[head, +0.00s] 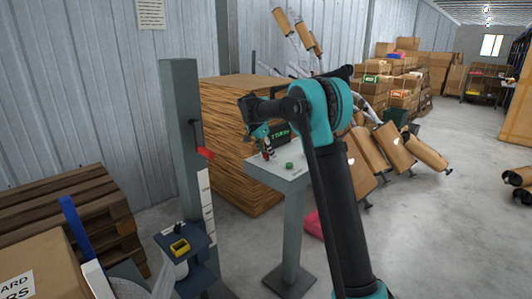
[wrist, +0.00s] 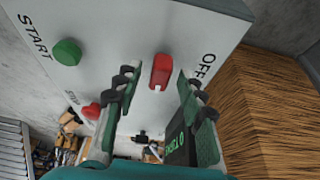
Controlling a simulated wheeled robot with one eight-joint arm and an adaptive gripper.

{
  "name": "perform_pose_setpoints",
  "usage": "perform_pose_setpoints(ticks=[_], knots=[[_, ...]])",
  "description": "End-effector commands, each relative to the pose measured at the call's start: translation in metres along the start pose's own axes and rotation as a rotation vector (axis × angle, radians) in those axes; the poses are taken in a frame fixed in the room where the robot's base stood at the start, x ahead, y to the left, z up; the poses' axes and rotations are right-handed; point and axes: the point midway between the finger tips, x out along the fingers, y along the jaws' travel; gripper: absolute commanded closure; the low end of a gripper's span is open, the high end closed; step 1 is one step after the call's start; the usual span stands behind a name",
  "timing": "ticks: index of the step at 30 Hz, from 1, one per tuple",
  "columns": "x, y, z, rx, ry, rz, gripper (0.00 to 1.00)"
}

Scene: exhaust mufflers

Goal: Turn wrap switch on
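The red switch (wrist: 160,71) is a small block on the face of a grey control panel (wrist: 120,30). The letters "OFF" are printed to its right in the wrist view; the last letter is partly cut. No "ON" label is visible. My gripper (wrist: 156,88) is open, with one finger on each side of the switch and nothing held. I cannot tell whether the fingers touch it. In the head view, my gripper (head: 262,146) is at the top of the grey pedestal (head: 290,225); the switch is hard to make out there.
A green button (wrist: 67,52) marked START and a red button (wrist: 92,111) share the panel; the red one is close to my left finger. In the head view, a grey post (head: 183,130) with a red lever (head: 206,153) stands left. A brown stack (head: 235,110) is behind the pedestal.

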Motion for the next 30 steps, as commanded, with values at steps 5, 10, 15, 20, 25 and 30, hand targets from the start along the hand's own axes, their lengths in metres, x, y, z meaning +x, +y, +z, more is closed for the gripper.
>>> perform_pose_setpoints(ticks=[5,10,15,20,25,30], knots=[[-0.018,0.0,0.001,-0.001,0.0,0.0,0.6],[-0.052,0.0,0.0,-0.002,0.0,0.0,0.6],[-0.086,0.0,0.001,-0.001,0.0,0.0,0.6],[-0.108,0.0,0.0,-0.001,0.0,0.0,0.6],[-0.118,0.0,0.0,0.0,0.0,0.0,0.6],[-0.119,0.0,0.0,0.0,0.0,0.0,0.6]])
